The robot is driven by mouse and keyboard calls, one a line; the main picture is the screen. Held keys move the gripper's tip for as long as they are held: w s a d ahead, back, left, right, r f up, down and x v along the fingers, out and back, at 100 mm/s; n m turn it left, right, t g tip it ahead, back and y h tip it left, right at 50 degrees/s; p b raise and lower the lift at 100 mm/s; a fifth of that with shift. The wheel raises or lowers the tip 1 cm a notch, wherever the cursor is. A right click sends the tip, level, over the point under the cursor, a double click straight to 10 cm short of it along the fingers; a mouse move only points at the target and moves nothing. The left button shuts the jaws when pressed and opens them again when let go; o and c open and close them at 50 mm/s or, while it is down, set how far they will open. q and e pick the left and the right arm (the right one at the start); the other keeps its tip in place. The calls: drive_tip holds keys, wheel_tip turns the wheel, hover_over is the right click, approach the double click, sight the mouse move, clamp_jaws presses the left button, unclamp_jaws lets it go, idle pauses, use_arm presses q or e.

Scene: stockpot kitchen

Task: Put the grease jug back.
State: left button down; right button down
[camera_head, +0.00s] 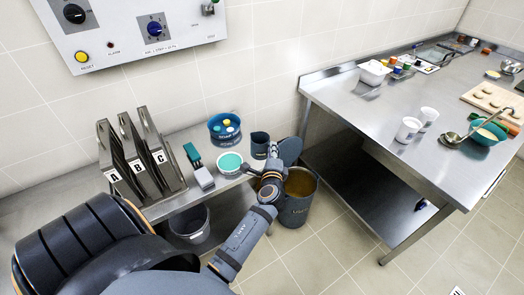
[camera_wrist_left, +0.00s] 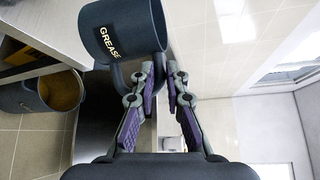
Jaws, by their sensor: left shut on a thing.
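The grease jug (camera_head: 260,141) is dark blue-grey, near the right end of the low steel bench in the head view. In the left wrist view the jug (camera_wrist_left: 113,30) shows its GREASE label and its handle side faces my gripper. My left gripper (camera_head: 272,163) is shut on the jug's handle; its fingers (camera_wrist_left: 160,80) show close up in the wrist view. I cannot tell whether the jug's base touches the bench. A dark bucket (camera_head: 298,208) with yellowish-brown contents stands on the floor just right of the gripper. My right gripper is out of view.
The bench carries upright panels marked A, B, C (camera_head: 140,155), a teal-grey tool (camera_head: 199,168), a teal-topped tub (camera_head: 229,163) and a blue container (camera_head: 225,129). A grey bin (camera_head: 188,224) is below. A steel table (camera_head: 370,115) stands right; tiled floor (camera_head: 345,250) is clear.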

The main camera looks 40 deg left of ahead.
use_arm(q)
drive_tip(key=w+a+f+b, duration=0.1)
drive_tip(key=w+a, duration=0.1)
drive_tip(key=w+a+f+b, duration=0.1)
drive_tip(key=w+a+f, duration=0.1)
drive_tip(key=shift+w+a+f, duration=0.1)
drive_tip(key=shift+a+f, duration=0.05)
drive_tip(key=shift+a, duration=0.05)
drive_tip(key=w+a+f+b, duration=0.1)
drive_tip(key=f+b, duration=0.2)
drive_tip(key=w+a+f+b, duration=0.1)
drive_tip(key=w+f+b, duration=0.1)
drive_tip(key=f+b, duration=0.1)
drive_tip(key=w+a+f+b, duration=0.2)
drive_tip(key=f+b, duration=0.1)
drive_tip(key=b, duration=0.1)
drive_tip(key=shift+f, duration=0.3)
drive_tip(key=shift+r, duration=0.25)
drive_tip(key=shift+f, duration=0.2)
drive_tip(key=c, duration=1.4)
unclamp_jaws()
drive_tip(key=shift+o, duration=0.2)
